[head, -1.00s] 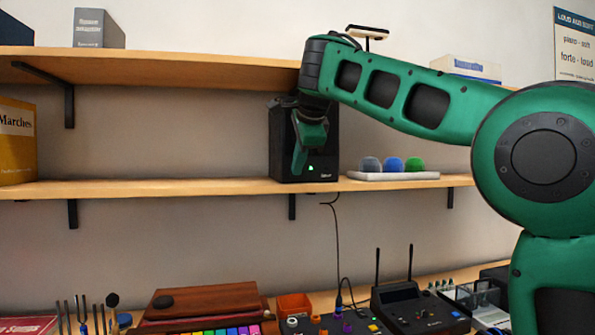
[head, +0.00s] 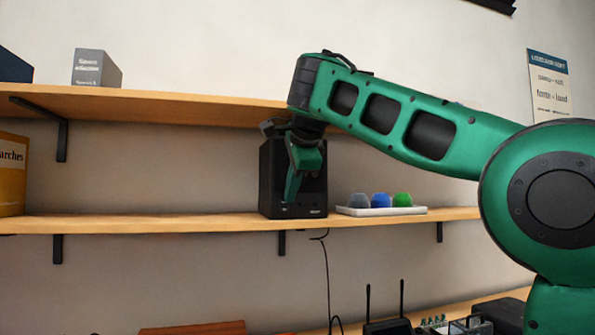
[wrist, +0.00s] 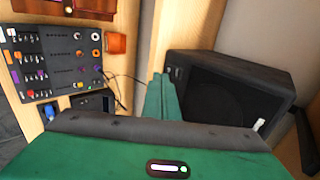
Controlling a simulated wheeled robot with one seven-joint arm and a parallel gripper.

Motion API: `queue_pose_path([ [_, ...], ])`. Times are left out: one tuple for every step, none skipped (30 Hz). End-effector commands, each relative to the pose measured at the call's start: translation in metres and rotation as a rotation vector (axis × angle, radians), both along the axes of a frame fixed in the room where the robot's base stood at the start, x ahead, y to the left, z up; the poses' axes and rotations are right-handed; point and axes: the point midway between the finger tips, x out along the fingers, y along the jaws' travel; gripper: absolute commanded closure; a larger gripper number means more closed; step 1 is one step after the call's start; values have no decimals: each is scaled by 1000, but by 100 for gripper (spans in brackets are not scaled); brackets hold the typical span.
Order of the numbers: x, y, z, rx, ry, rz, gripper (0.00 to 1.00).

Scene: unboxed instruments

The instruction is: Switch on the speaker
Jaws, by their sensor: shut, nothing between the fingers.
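The black speaker (head: 314,196) stands on the lower wall shelf in the head view, partly covered by my gripper. No lit lamp shows on its front there. In the wrist view the speaker (wrist: 230,90) fills the right side, with a small dark switch-like part (wrist: 177,73) at its near corner. My green gripper (head: 291,200) is shut and empty, pointing down at the front of the speaker. In the wrist view its fingertips (wrist: 160,78) lie beside that corner; whether they touch it I cannot tell.
A white tray (head: 378,211) with several coloured domes stands right of the speaker. The upper shelf (head: 190,107) runs close above. A cable (head: 326,275) hangs below the lower shelf. The wrist view shows a mixer-like panel (wrist: 65,60) and an orange box (wrist: 116,43) below.

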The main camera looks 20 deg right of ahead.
Motion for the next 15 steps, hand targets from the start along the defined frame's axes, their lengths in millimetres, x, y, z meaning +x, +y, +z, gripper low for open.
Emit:
queue_pose_path([
  [-4, 1, 4, 1, 3, 0, 100],
  [-7, 0, 6, 2, 3, -1, 100],
  [-9, -1, 9, 1, 3, -2, 100],
  [-11, -2, 11, 1, 2, -2, 100],
  [-13, -3, 13, 1, 3, -4, 100],
  [-16, -2, 16, 1, 3, -2, 100],
  [-18, -3, 18, 1, 3, -4, 100],
  [-20, -3, 20, 2, 3, -4, 100],
  [-23, -2, 23, 3, 2, -3, 100],
  [-25, -2, 24, 2, 3, -2, 100],
  [-25, -4, 25, 2, 4, -5, 100],
  [-26, -5, 26, 1, 5, -5, 100],
  [-27, -5, 27, 1, 6, -6, 100],
  [-28, -5, 28, 1, 7, -5, 100],
  [-29, -5, 29, 1, 7, -5, 100],
])
